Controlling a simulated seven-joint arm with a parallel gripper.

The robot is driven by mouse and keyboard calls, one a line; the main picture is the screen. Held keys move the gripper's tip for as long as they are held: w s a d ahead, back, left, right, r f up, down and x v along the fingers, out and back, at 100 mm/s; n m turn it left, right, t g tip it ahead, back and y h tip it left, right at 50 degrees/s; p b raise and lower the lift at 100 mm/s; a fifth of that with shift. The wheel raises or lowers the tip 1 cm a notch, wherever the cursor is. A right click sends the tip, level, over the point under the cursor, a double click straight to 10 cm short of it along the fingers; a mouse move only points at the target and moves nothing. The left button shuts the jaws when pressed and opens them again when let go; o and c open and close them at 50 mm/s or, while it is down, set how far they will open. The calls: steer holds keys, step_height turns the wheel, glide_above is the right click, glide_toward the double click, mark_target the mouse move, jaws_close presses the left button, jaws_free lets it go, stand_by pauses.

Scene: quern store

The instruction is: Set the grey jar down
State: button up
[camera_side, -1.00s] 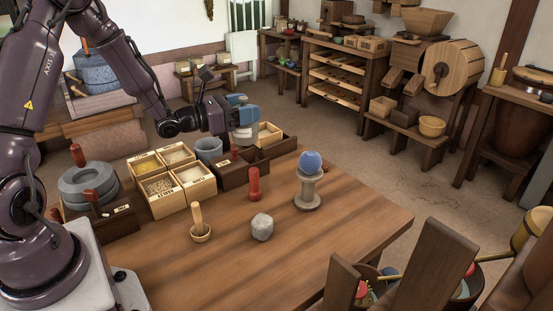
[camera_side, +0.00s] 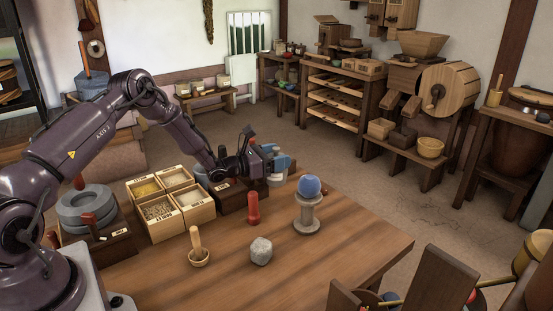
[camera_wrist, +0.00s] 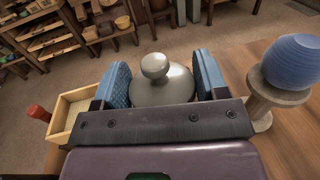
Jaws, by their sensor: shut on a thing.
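The grey jar (camera_wrist: 160,90) has a domed lid with a round knob and sits upright between the blue finger pads of my gripper (camera_wrist: 163,82) in the wrist view. In the side view my gripper (camera_side: 279,162) is at the far edge of the table, shut on the jar (camera_side: 277,180). The fingers hide much of the jar there. I cannot tell whether its base touches a surface.
A grey pedestal (camera_side: 306,214) with a blue rounded thing (camera_side: 309,186) on it stands right of my gripper. Grain boxes (camera_side: 192,208) are left. The table's right front is clear.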

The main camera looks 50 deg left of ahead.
steer(key=shift+f, duration=0.25)
steer(key=shift+f, duration=0.1)
steer(key=shift+f, duration=0.35)
steer(key=o, duration=1.5)
steer(key=shift+f, duration=0.15)
